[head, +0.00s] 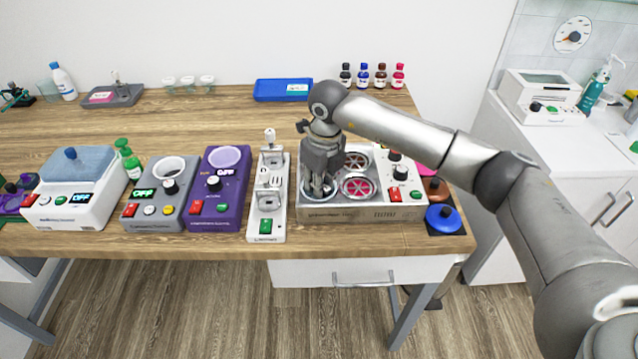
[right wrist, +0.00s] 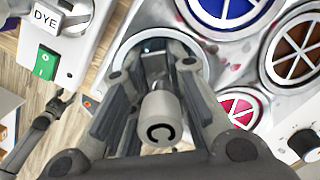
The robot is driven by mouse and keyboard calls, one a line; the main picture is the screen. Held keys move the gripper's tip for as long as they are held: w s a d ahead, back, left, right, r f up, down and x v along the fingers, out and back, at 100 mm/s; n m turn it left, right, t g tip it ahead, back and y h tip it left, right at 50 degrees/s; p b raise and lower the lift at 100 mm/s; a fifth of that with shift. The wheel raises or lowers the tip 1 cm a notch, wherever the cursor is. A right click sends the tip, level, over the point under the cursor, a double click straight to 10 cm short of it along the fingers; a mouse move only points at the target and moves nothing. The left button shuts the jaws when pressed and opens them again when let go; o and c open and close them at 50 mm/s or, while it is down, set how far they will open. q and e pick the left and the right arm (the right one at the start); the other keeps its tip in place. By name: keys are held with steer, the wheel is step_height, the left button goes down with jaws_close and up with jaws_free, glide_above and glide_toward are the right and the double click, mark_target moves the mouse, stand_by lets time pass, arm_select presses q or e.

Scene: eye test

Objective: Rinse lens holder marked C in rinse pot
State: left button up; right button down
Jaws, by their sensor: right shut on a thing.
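My right gripper (head: 319,190) points down over the left part of the grey dye station. In the right wrist view its fingers (right wrist: 158,95) are shut on the lens holder (right wrist: 161,118), a pale grey piece marked C. A metal-rimmed round pot (right wrist: 203,62) lies right behind and below the holder. Its rim also shows in the head view (head: 307,198), partly covered by the gripper. I cannot tell how deep the holder's lower end is in it. A small dark gripper (right wrist: 63,102), seemingly my left one, shows at the left of the wrist view.
Spoked pots stand close by: blue (right wrist: 228,10), brown (right wrist: 305,45) and red (head: 356,188). A white device (head: 267,232) with a green switch stands just left of the station. A purple device (head: 220,195) is beyond it. The table behind is mostly clear near the blue tray (head: 268,90).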

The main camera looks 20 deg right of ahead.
steer(key=shift+w+r, duration=0.15)
steer(key=shift+r, duration=0.05)
steer(key=shift+w+r+p, duration=0.15)
steer(key=shift+r+p, duration=0.3)
steer(key=shift+r, duration=0.3)
steer(key=shift+a+r+p, duration=0.15)
steer(key=shift+r+p, duration=0.35)
steer(key=shift+r, duration=0.4)
steer(key=shift+r+p, duration=0.55)
steer(key=shift+r, duration=0.7)
steer(key=shift+s, duration=0.2)
